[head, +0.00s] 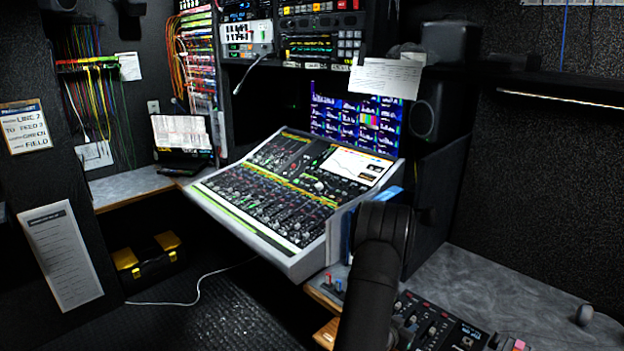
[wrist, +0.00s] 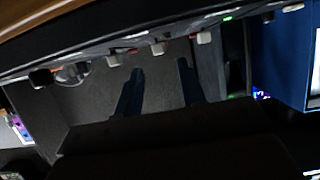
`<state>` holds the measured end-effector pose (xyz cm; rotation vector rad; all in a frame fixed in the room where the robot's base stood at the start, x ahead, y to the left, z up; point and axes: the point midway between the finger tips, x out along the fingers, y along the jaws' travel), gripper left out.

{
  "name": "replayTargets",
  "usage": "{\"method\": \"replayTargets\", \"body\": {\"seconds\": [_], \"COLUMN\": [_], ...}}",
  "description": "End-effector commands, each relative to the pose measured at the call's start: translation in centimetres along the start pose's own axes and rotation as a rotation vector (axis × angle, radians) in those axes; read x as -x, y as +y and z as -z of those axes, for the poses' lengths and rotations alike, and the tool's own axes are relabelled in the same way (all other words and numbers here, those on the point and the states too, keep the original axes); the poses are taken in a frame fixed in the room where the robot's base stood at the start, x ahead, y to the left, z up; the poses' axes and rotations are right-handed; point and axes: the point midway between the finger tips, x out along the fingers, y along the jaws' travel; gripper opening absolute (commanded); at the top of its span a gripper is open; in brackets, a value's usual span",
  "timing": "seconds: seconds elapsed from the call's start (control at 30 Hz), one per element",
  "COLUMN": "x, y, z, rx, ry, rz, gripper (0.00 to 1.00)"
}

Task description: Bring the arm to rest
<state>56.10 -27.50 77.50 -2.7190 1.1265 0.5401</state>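My gripper (wrist: 160,68) shows in the wrist view as two dark fingers with a clear gap between them. It is open, and nothing is seen between the fingers. Past the fingertips is a dark panel edge with several pale knobs (wrist: 158,48); I cannot tell whether the fingers touch anything. In the head view my black arm rises at the lower middle, in front of the right end of the mixing console (head: 262,240). My gripper is hidden in that view.
A small control panel (head: 436,322) lies beside my arm on the grey counter (head: 520,285), which is mostly bare to the right. A blue boxy thing (wrist: 279,50) stands close at the right in the wrist view. A speaker (head: 428,105) stands behind the console.

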Motion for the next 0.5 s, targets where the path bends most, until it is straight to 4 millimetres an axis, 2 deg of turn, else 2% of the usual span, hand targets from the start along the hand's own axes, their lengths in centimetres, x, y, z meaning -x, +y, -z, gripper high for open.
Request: {"method": "replayTargets", "body": {"seconds": [0.1,0.27,0.37,0.5], "x": [-2.4,-5.0,-6.5,-4.4], "y": [0.1,0.1,0.1,-0.1], "z": [-0.1,0.0,0.7,0.7], "rx": [-0.002,0.0,-0.002,0.001], "ry": [0.0,0.0,0.002,-0.002], "rz": [-0.002,-0.001,-0.001,0.002], "gripper": [0.36,0.36,0.36,0.36]}}
